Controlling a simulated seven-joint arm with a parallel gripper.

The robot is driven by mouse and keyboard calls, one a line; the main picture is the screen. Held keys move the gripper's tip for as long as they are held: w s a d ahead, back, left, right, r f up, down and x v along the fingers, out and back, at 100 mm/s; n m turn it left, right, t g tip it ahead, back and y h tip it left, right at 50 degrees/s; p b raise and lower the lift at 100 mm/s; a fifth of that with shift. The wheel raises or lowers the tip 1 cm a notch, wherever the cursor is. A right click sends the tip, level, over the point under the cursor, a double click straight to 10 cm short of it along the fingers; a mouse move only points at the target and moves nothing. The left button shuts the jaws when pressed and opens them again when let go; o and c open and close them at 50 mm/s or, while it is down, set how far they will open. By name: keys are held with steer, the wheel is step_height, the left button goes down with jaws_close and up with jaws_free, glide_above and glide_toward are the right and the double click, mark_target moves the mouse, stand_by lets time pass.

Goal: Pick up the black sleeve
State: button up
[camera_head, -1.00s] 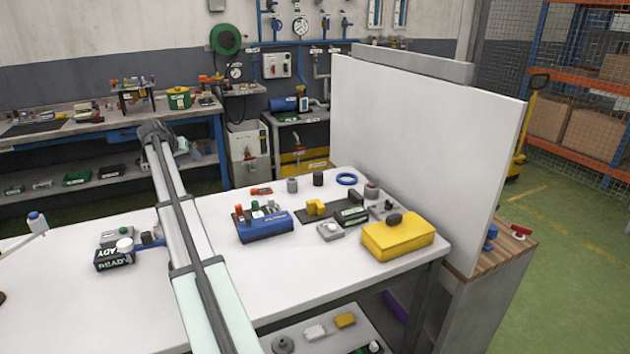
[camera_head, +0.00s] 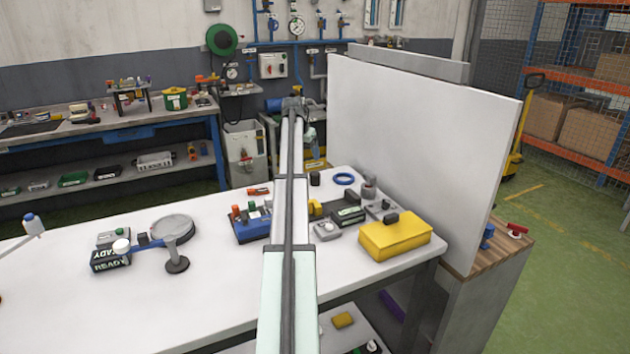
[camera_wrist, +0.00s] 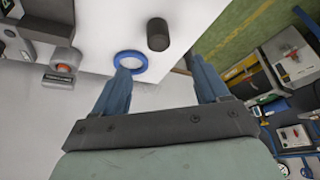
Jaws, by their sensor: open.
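The black sleeve (camera_head: 315,179) is a small dark cylinder standing upright at the back of the white table (camera_head: 210,290), just right of my arm in the head view. In the wrist view the sleeve (camera_wrist: 158,35) is beyond the fingertips and roughly between them in the picture. My gripper (camera_wrist: 160,65) is open, with two blue fingers spread apart and nothing between them. I cannot tell its height above the table. In the head view the fingers are not clear at the far end of my arm.
A blue ring (camera_head: 343,179) lies right of the sleeve; in the wrist view the left finger partly overlaps it. A yellow box (camera_head: 395,240), a blue box (camera_head: 250,231) and a grey block (camera_head: 326,231) stand nearer. A tall white panel (camera_head: 415,150) rises at right.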

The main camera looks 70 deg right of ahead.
mark_target(314, 174)
steer(key=x, duration=0.6)
steer(key=s+x, duration=0.1)
steer(key=x, duration=0.2)
steer(key=shift+d+r, duration=0.1)
steer(key=shift+r, duration=0.05)
steer(key=shift+w+x, duration=0.15)
steer(key=shift+x, duration=1.15)
steer(key=shift+w+x, duration=0.2)
steer(key=shift+x, duration=1.1)
steer(key=c, duration=1.3)
